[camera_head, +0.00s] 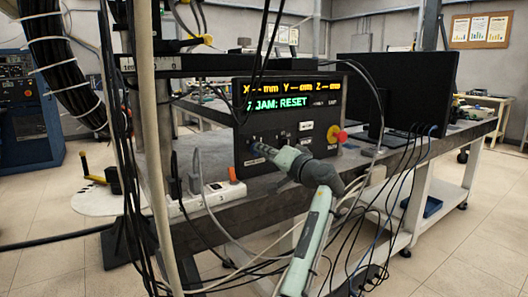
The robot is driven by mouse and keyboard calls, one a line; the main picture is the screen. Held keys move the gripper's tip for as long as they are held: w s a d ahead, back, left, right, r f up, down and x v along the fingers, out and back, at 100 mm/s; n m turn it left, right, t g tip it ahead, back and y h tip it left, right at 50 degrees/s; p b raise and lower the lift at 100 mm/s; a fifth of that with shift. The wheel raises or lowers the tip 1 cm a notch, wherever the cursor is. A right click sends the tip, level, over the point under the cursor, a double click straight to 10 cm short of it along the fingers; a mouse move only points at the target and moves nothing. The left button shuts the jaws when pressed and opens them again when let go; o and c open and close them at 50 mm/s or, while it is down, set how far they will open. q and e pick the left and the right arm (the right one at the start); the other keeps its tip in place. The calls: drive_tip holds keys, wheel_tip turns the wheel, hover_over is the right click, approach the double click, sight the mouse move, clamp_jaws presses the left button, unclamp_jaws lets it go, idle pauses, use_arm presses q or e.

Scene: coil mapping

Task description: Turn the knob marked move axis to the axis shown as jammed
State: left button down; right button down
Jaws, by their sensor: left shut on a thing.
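A black control panel (290,88) stands on the bench, with a lit display (285,95). Its top line shows X, Y and Z in yellow with mm. The green line below reads JAM: RESET, with a leading character I cannot make out. My left gripper (258,149) is at the panel's lower left, shut on a small knob there. The gripper covers most of the knob, so its marking and pointing direction cannot be read. My right gripper is not in view.
A red and yellow stop button (336,134) sits on the panel's right side. A black monitor (400,92) stands to the right. Loose cables hang in front of the bench, and a white power strip (215,193) lies left of the panel.

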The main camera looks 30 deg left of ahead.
use_arm(q)
drive_tip(key=c, duration=1.6)
unclamp_jaws()
drive_tip(key=v, duration=1.2)
drive_tip(key=shift+s+f, duration=0.1)
